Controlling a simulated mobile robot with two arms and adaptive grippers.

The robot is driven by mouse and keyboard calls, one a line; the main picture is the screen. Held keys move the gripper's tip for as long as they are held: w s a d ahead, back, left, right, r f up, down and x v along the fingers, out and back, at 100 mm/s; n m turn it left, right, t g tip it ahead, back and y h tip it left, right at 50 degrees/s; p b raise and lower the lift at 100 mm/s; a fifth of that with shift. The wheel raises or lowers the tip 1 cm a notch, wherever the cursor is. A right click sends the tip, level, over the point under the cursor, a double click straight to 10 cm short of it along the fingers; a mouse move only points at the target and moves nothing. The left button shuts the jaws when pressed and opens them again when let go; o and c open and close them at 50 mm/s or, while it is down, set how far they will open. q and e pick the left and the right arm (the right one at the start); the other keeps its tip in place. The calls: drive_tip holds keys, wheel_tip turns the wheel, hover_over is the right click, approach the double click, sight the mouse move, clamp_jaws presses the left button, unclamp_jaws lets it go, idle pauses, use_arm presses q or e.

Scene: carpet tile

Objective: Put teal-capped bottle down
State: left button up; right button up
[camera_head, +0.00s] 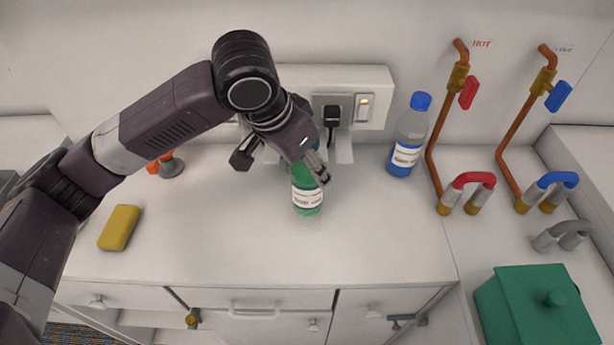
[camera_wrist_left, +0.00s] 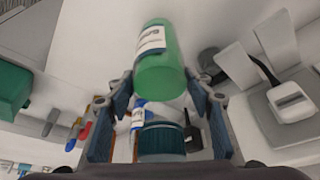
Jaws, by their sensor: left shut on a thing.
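The teal-capped bottle (camera_head: 307,194) has green liquid and a white label, and is roughly upright over the counter near the back wall. My left gripper (camera_head: 316,168) is shut on it from above and hides most of its top. In the left wrist view the bottle (camera_wrist_left: 162,68) lies between the two fingers (camera_wrist_left: 158,98), with its teal cap close to the palm. I cannot tell whether its base touches the counter. My right gripper is not in view.
A blue-capped bottle (camera_head: 407,137) stands to the right, before the copper pipes. A yellow sponge (camera_head: 119,228) and an orange-and-grey object (camera_head: 169,164) lie left. A green lidded box (camera_head: 536,308) is at lower right. The counter's front middle (camera_head: 255,240) is clear.

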use_arm(q)
drive_tip(key=shift+f, duration=1.85)
drive_tip(key=o, duration=1.3)
drive_tip(key=shift+f, duration=0.1)
drive_tip(key=o, duration=0.3)
drive_tip(key=shift+o, duration=0.2)
